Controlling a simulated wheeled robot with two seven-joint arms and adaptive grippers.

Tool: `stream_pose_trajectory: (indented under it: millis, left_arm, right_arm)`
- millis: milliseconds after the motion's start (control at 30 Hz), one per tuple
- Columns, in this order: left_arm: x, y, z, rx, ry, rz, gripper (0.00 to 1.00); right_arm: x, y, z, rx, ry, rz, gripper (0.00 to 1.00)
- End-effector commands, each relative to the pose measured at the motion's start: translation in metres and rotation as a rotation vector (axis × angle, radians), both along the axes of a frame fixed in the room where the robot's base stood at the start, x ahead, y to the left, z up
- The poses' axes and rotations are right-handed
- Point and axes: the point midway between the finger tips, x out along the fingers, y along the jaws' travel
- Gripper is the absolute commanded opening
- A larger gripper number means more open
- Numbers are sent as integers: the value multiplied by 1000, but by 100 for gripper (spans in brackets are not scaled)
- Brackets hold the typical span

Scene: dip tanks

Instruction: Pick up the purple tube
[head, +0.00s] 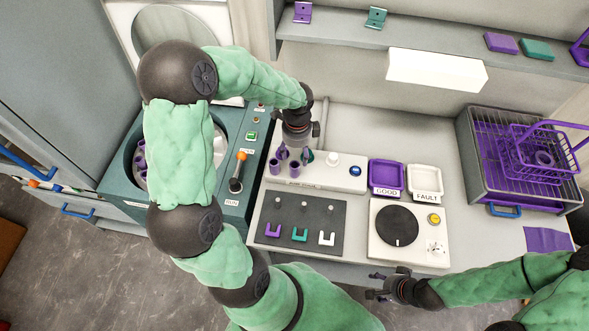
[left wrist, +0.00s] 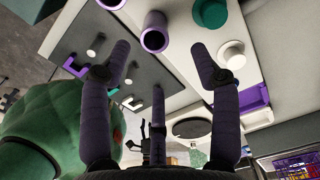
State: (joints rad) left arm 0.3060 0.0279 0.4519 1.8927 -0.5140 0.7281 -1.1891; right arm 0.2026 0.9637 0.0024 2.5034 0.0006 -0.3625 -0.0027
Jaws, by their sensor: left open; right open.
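Two purple tubes (head: 274,166) (head: 295,168) stand upright at the left end of a white rack block (head: 322,178). My left gripper (head: 293,154) is open and empty, pointing down just behind and above them. In the left wrist view, one open-topped purple tube (left wrist: 153,38) shows between and beyond the spread dark purple fingers (left wrist: 159,62), apart from them. Another purple tube (left wrist: 112,4) is cut off at the top edge. My right gripper (head: 376,286) is open and empty in front of the bench edge.
A green cap (left wrist: 210,12) and a white cap (left wrist: 233,55) sit on the rack near the fingers. A dark board (head: 300,222) with small hooks lies in front. GOOD (head: 386,174) and FAULT (head: 424,181) trays stand right. A teal machine (head: 232,190) with a lever is left.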

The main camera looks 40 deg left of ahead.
Motion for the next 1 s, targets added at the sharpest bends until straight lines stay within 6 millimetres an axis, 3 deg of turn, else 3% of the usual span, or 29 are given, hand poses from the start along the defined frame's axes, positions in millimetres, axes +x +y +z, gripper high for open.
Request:
stream_pose_trajectory:
  millis: [100,367,700,967,1000]
  left_arm:
    - [-1,0,-16,0,2,0,62]
    - [-2,1,-28,0,1,1,62]
    - [-7,2,-72,-2,2,1,62]
    - [-6,2,-74,0,0,0,62]
    - [-6,2,-74,0,0,0,51]
  right_arm:
    - [0,0,-3,0,0,0,57]
    - [0,0,-4,0,0,0,57]
    - [0,0,-12,0,0,0,57]
    - [0,0,-12,0,0,0,57]
    - [0,0,-12,0,0,0,57]
